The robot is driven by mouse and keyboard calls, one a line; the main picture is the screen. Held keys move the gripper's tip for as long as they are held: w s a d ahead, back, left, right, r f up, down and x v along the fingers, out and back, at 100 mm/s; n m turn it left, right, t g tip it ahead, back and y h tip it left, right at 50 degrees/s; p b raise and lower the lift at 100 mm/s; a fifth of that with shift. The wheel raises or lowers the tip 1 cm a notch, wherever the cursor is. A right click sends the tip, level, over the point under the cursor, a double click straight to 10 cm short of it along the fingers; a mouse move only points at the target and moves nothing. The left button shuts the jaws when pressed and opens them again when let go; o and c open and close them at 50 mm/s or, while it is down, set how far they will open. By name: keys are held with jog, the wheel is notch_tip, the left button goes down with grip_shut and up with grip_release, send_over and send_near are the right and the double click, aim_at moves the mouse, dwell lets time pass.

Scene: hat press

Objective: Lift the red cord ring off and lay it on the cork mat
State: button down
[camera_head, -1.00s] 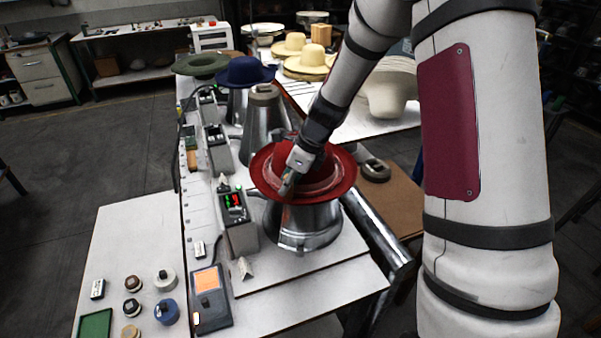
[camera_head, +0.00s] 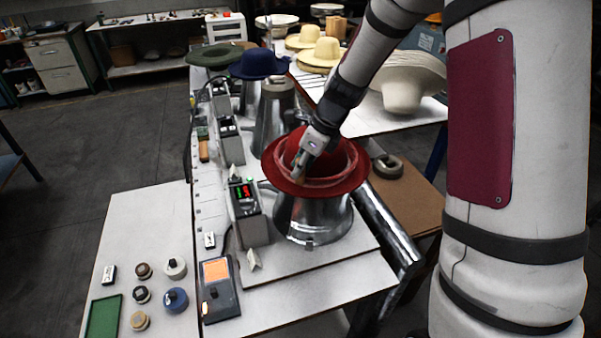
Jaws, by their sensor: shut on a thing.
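A red felt hat (camera_head: 273,171) with a wide brim sits on a metal cone-shaped press (camera_head: 313,218). The red cord ring (camera_head: 325,183) is around the hat's crown, just above the brim. Ring and hat are nearly the same red, so I cannot tell whether the ring is clear of the felt. My gripper (camera_head: 300,171) reaches down from the upper right and is shut on the near left part of the ring. Its fingertips are small and partly blend with the hat. A brown, cork-like mat (camera_head: 415,208) lies to the right of the press.
A dark round coil (camera_head: 388,167) lies on the far part of the brown mat; its near part is clear. A control box (camera_head: 249,212) with a lit display stands left of the press. More presses with blue (camera_head: 259,64) and green hats stand behind.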

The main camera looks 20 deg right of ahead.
notch_tip(320, 180, up, 27)
jog(key=p, duration=0.2)
dwell(1.8)
